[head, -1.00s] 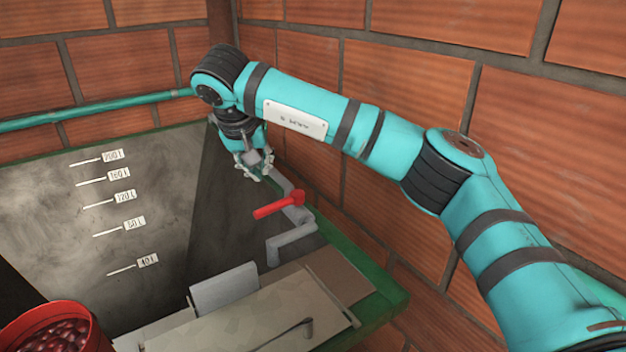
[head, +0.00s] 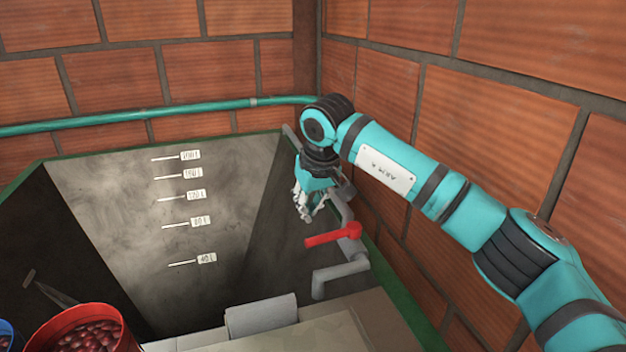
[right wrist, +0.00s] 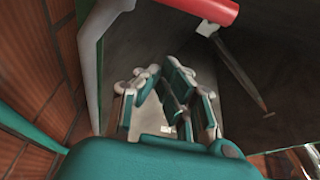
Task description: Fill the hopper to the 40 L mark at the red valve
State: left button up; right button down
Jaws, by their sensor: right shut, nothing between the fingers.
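The red valve handle (head: 333,236) sits on a grey pipe along the hopper's right edge. Its grey spout (head: 340,276) bends down over the hopper; I see no water coming from it. The hopper (head: 130,220) has a grey inner wall with level marks; the 40 L mark (head: 207,258) is the lowest. Its bottom is hidden. My right gripper (head: 303,212) is shut and empty, pointing down just behind and left of the handle, apart from it. In the right wrist view the red handle (right wrist: 200,8) lies at the top, beyond the fingers (right wrist: 170,95). My left gripper is out of view.
A red bucket of dark red fruit (head: 85,335) stands at the bottom left, with a blue container (head: 8,335) beside it. A grey ledge (head: 320,330) lies in front. The brick wall (head: 480,120) is close on the right. A teal pipe (head: 180,110) runs behind.

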aim_at(332, 236)
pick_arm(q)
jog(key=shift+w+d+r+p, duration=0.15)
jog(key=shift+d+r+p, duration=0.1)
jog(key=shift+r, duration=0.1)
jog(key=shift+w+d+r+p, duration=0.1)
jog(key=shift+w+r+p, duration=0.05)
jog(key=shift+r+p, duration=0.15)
pick_arm(e)
jog(key=s, duration=0.1)
jog(key=s+d, duration=0.1)
jog(key=s, duration=0.1)
jog(key=shift+s+d+f, duration=0.1)
jog(key=shift+s+d, duration=0.1)
jog(key=shift+s, duration=0.05)
jog(key=shift+s, duration=0.1)
pick_arm(q)
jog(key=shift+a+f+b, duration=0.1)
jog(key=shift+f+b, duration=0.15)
jog(key=shift+b, duration=0.15)
pick_arm(e)
jog(key=shift+s, duration=0.1)
